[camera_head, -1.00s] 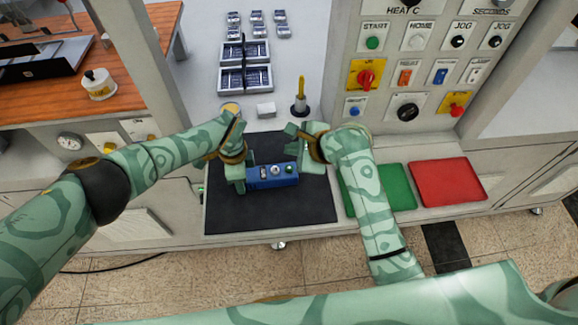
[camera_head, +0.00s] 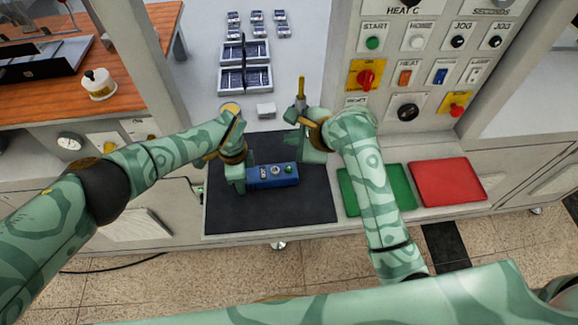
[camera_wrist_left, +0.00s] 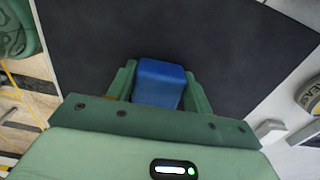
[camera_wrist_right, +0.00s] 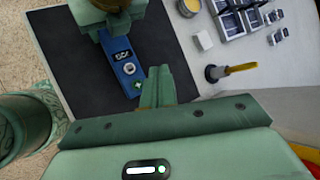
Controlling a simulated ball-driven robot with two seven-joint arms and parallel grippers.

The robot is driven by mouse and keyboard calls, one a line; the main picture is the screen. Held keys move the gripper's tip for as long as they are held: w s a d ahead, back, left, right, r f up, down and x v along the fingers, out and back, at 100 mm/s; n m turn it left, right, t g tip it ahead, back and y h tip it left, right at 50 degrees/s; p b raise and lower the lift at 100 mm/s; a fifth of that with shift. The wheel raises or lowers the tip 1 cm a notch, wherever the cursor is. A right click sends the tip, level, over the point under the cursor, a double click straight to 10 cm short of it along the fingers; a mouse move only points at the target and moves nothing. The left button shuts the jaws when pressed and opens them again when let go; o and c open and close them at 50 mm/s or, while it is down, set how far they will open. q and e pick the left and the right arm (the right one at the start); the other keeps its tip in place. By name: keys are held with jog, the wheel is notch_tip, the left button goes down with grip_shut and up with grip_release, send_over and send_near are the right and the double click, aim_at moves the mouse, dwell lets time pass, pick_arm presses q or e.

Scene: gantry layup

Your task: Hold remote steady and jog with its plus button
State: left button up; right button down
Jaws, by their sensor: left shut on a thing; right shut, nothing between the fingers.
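The blue remote (camera_head: 281,176) lies on the black mat (camera_head: 280,212). It bears a dark label, a pale round button and a green plus button (camera_wrist_right: 138,84). My left gripper (camera_head: 240,180) is shut on its left end; in the left wrist view the fingers clasp both sides of the blue remote (camera_wrist_left: 160,84). My right gripper (camera_head: 303,142) is shut and empty, above the mat beyond the remote's right end. In the right wrist view its closed fingertips (camera_wrist_right: 155,76) appear just right of the plus button, apparently apart from it.
A small white block (camera_head: 265,110) and a yellow-handled tool (camera_head: 300,98) stand behind the mat. A green pad (camera_head: 398,190) and a red pad (camera_head: 447,182) lie to the right. A control panel (camera_head: 425,75) rises at the back right. The mat's front is clear.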

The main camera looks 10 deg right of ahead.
aim_at(292, 171)
jog(key=shift+f, duration=4.45)
jog(key=shift+f, duration=0.15)
jog(key=shift+f, duration=0.25)
jog(key=shift+f, duration=0.5)
jog(key=shift+r, duration=0.9)
jog(key=shift+r, duration=2.55)
